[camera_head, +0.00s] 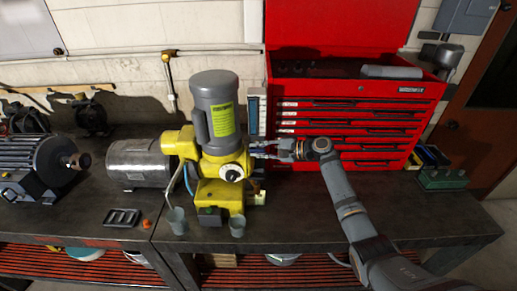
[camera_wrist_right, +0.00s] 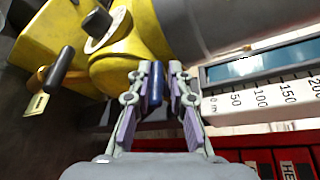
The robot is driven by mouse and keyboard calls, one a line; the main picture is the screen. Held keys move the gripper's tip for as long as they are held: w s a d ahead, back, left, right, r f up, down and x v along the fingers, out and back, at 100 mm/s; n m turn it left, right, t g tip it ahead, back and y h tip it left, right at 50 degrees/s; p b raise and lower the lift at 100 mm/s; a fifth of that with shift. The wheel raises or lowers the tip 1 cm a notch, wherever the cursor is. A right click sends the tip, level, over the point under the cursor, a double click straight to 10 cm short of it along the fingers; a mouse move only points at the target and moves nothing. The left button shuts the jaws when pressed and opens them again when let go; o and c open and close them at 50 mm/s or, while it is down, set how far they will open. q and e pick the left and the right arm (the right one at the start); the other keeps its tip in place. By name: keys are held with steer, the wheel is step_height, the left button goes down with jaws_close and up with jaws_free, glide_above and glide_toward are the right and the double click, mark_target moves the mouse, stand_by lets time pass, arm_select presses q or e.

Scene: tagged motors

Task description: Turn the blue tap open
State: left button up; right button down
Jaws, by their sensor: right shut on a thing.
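The yellow machine (camera_head: 205,160) with a grey motor on top stands on the dark workbench. Its yellow housing (camera_wrist_right: 150,45) fills the upper left of the right wrist view. The blue tap handle (camera_wrist_right: 155,88) sticks out from the housing between my right gripper's fingers (camera_wrist_right: 156,78). My right gripper is shut on it. In the head view my right gripper (camera_head: 258,149) reaches in from the right against the side of the machine, and the tap is hidden there. My left gripper is not in view.
A red tool chest (camera_head: 350,120) stands behind my right arm. A white dial (camera_wrist_right: 105,28) and a dark lever (camera_wrist_right: 60,68) are on the machine. A scale strip (camera_wrist_right: 262,97) is close to the gripper.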

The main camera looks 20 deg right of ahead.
steer(key=h+p, duration=0.1)
steer(key=p, duration=0.2)
steer(key=r+g+h+p, duration=0.1)
steer(key=h+p, duration=0.1)
steer(key=p, duration=0.2)
steer(key=shift+a+n+g, duration=0.15)
steer(key=shift+n+g, duration=0.15)
steer(key=shift+n, duration=0.1)
steer(key=shift+f+h, duration=0.4)
steer(key=shift+h, duration=0.1)
steer(key=shift+a+g+h, duration=0.1)
steer(key=shift+g+h, duration=0.2)
steer(key=shift+h, duration=0.1)
steer(key=h, duration=0.1)
steer(key=n+g+h, duration=0.1)
steer(key=h, duration=0.2)
steer(key=shift+w+a+g+h, duration=0.1)
steer(key=shift+a+g+h, duration=0.15)
steer(key=shift+g+h, duration=0.15)
steer(key=n+g+h, duration=0.1)
steer(key=h, duration=0.2)
steer(key=shift+a+f+h, duration=0.1)
steer(key=shift+h, duration=0.3)
steer(key=shift+g+h, duration=0.3)
steer(key=shift+h, duration=0.9)
steer(key=shift+w, duration=0.1)
steer(key=c, duration=1.3)
jaws_free()
